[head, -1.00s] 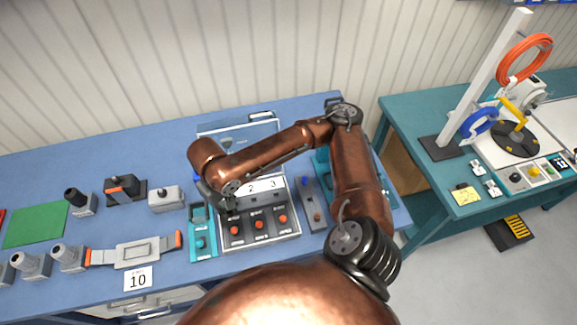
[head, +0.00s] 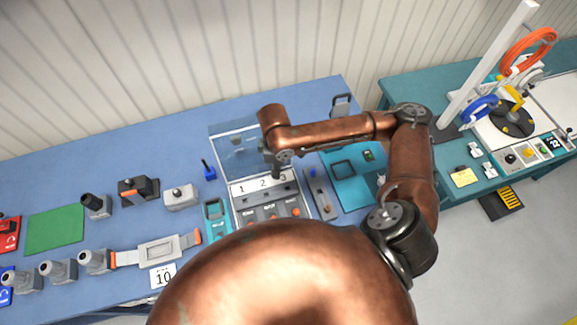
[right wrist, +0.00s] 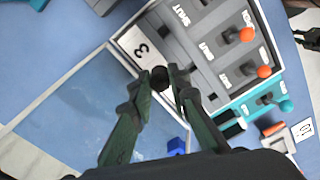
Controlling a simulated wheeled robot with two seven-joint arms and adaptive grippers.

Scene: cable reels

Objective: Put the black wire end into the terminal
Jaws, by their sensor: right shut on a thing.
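The terminal block (head: 240,190) is a grey box with slots labelled 1, 2 and 3 and orange levers on its front part. It fills the upper middle of the right wrist view (right wrist: 205,65). My right gripper (head: 277,174) is over its back edge, close to label 3. In the right wrist view its fingertips (right wrist: 160,82) are shut on a small round black piece (right wrist: 159,74), which looks like the black wire end. It lies beside the label 3 plate; I cannot tell whether it enters a slot. My left gripper does not show in the head view.
A clear panel (head: 228,143) stands behind the block. A blue-handled tool (head: 209,171) and a teal tester (head: 217,213) are at its left. A slider box (head: 321,195) and teal tray (head: 346,180) are at its right. Coils (head: 528,50) hang on the right table.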

